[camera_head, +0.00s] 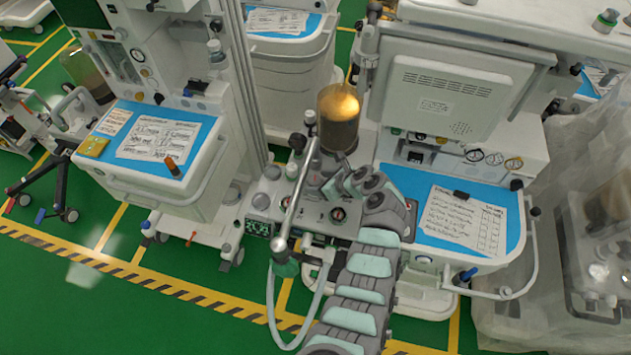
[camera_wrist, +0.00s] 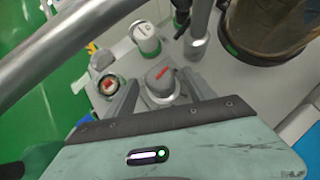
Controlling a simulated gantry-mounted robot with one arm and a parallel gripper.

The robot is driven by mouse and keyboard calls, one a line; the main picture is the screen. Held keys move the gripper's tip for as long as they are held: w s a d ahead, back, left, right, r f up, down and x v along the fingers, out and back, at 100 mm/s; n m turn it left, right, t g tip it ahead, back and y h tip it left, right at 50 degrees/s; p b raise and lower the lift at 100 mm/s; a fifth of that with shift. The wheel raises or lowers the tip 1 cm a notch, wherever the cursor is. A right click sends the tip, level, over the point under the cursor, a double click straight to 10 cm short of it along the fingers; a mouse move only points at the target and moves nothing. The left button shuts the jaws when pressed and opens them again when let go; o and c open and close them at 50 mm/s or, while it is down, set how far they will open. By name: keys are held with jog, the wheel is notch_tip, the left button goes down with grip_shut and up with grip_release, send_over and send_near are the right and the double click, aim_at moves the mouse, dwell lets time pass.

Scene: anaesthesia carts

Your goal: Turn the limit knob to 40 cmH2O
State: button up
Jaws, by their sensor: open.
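A grey knob with a red mark on top (camera_wrist: 160,80), likely the limit knob, sits on the cart's panel in the wrist view. My gripper (camera_wrist: 159,77) is open, with one finger on each side of the knob. I cannot tell whether the fingers touch it. The knob's scale and setting are not readable. In the head view my gripper (camera_head: 340,183) is over the absorber panel (camera_head: 315,211) of the middle cart, and my arm hides much of that area, so I cannot make out the knob there.
A slanted metal tube (camera_head: 297,195) rises left of my gripper and crosses the wrist view's upper left. A dark amber canister (camera_head: 338,120) stands behind. A grey hose (camera_head: 273,310) hangs in front.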

jog(key=shift+x, duration=0.9)
